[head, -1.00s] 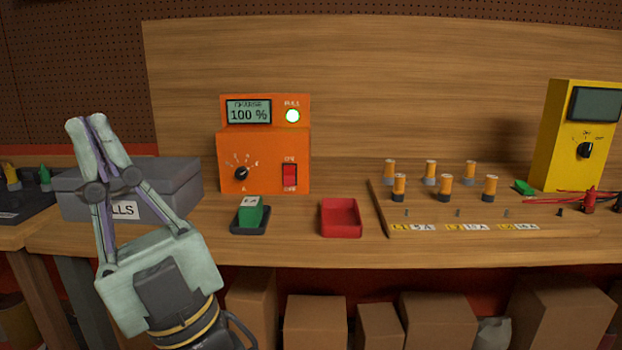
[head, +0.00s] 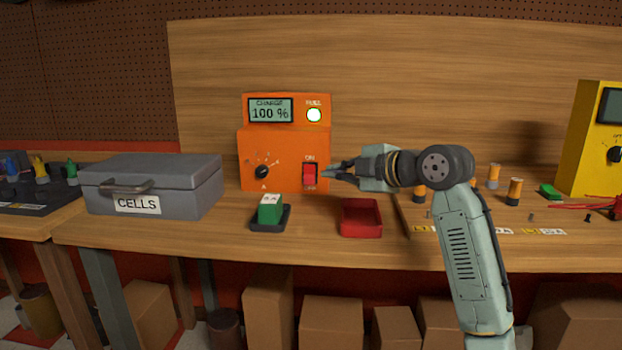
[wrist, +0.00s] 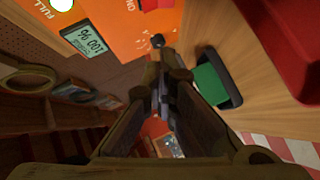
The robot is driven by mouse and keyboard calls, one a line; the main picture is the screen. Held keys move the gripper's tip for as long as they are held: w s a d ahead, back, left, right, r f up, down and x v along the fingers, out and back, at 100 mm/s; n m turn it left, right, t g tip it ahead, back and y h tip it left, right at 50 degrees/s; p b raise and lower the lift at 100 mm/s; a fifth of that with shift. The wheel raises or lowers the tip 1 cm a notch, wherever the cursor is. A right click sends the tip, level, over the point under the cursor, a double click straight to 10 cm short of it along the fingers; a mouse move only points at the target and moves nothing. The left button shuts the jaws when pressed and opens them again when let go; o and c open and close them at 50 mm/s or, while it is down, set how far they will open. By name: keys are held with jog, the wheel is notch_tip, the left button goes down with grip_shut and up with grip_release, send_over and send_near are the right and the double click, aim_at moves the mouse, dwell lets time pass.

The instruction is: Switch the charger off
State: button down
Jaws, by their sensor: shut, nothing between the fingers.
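The orange charger (head: 285,145) stands at the back of the bench. Its screen (head: 270,110) reads 100 % and its FULL lamp (head: 314,115) is lit. The red rocker switch (head: 310,175) is at its lower right, between the ON and OFF marks; which way it is tipped is hard to tell. My gripper (head: 330,172) is shut and empty, its tips just right of the switch; I cannot tell if they touch it. In the wrist view the shut fingers (wrist: 163,62) lie in front of the charger face, with the switch (wrist: 155,4) at the top edge.
A green cell in a dark cradle (head: 286,222) and a red tray (head: 361,232) stand in front of the charger. A grey CELLS box (head: 150,180) is at left. Several orange cylinders and a yellow meter (head: 592,150) are at right, partly behind my arm.

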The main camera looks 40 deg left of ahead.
jog(key=shift+w+d+f, duration=0.1)
jog(key=shift+d+f, duration=0.05)
jog(key=shift+d, duration=0.15)
jog(key=shift+a, duration=0.15)
jog(key=p, duration=0.2)
send_near(309, 174)
jog(key=s+a, duration=0.4)
jog(key=shift+s, duration=0.2)
jog(key=w+a, duration=0.1)
jog(key=w+a+f+p, duration=0.1)
jog(key=shift+w+a+f, duration=0.1)
jog(key=shift+w+f, duration=0.05)
jog(key=shift+w, duration=0.1)
jog(key=shift+w+a+f, duration=0.3)
jog(key=shift+w+f, duration=0.05)
jog(key=shift+w, duration=0.05)
